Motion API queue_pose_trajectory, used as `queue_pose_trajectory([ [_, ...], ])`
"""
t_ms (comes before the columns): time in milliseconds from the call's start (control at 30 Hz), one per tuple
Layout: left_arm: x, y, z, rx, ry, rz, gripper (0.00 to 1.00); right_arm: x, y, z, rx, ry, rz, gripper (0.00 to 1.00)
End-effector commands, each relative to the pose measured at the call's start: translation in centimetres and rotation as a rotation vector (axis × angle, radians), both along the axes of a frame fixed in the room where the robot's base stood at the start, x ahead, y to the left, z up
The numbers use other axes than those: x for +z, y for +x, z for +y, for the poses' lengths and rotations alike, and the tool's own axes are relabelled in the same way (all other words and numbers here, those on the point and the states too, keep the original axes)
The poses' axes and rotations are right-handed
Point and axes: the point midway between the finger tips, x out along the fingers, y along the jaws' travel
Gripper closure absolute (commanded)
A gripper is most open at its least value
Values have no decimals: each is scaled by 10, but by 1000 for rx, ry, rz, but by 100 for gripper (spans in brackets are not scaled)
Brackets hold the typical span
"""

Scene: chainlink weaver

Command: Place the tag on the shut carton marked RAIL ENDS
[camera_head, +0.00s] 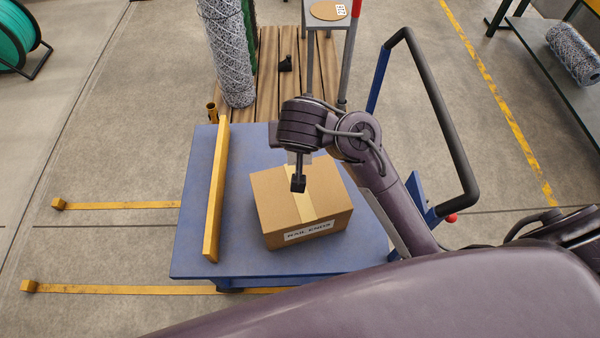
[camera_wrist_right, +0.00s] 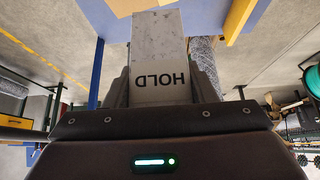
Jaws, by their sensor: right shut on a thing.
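The shut brown carton (camera_head: 275,200) marked RAIL ENDS stands on a blue cart (camera_head: 200,256). Pale tape runs over its top, and its white label (camera_head: 308,231) faces the near side. My right gripper (camera_head: 298,182) appears over the carton's top; the gap between them is hard to judge. In the right wrist view it is shut on a pale grey tag (camera_wrist_right: 160,50) with HOLD printed upside down. In the head view the tag is mostly hidden by the gripper. My left gripper is not in view.
A yellow rail (camera_head: 215,195) stands along the cart's left side. The cart's black handle (camera_head: 440,110) rises at right. Behind are a wooden pallet (camera_head: 268,75), a mesh roll (camera_head: 228,50) and a small stand (camera_head: 328,12). The cart top beside the carton is clear.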

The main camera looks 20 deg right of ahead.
Motion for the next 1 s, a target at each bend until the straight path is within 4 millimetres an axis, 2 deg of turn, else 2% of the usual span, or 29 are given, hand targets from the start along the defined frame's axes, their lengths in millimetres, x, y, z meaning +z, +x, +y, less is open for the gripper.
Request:
queue_pose_trajectory([
  [33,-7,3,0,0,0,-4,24,-19,-1,-2,4,-8,4,71],
  [100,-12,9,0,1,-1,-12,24,-38,0,-2,3,-8,3,71],
  [200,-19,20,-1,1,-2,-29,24,-60,0,-1,3,-6,1,71],
  [300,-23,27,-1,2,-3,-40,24,-73,0,-1,3,-3,1,71],
  [467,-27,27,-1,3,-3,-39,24,-84,0,-1,1,-1,-1,71],
  [600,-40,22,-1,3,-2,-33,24,-108,0,-1,3,-4,0,71],
  [700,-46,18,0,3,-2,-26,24,-119,0,-1,1,-2,-1,71],
  [1000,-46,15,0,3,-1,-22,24,-122,0,0,1,1,1,71],
])
